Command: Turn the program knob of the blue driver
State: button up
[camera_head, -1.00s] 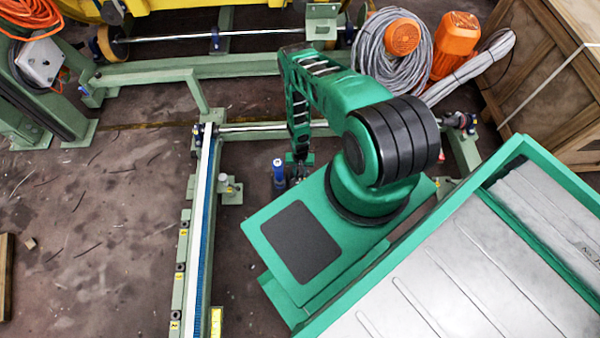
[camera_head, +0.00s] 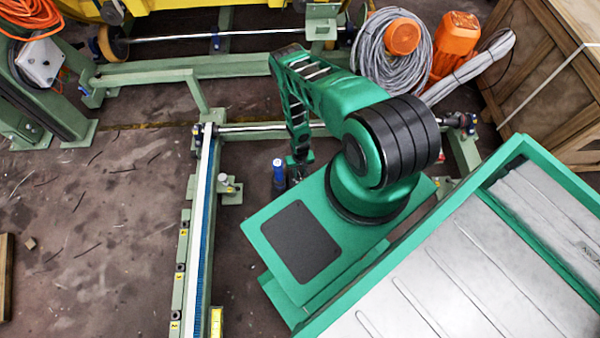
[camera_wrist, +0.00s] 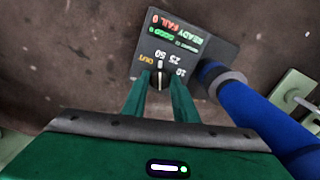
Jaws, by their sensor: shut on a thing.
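My gripper (camera_wrist: 161,84) is shut on the knob, a green finger on each side. In the head view my arm hides most of the box and my gripper.
A blue-and-white rail (camera_head: 203,200) on a green frame runs left of the driver. A green post (camera_head: 228,187) stands just beside it. A cable coil (camera_head: 385,45), an orange motor (camera_head: 455,40) and a wooden crate (camera_head: 550,70) are at the back right. Floor at left is mostly clear.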

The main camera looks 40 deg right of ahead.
aim_at(300, 173)
jog(key=shift+s+d, duration=0.2)
jog(key=o, duration=1)
jog(key=shift+w+a, duration=0.1)
notch_tip(300, 173, up, 11)
jog(key=shift+f, duration=0.15)
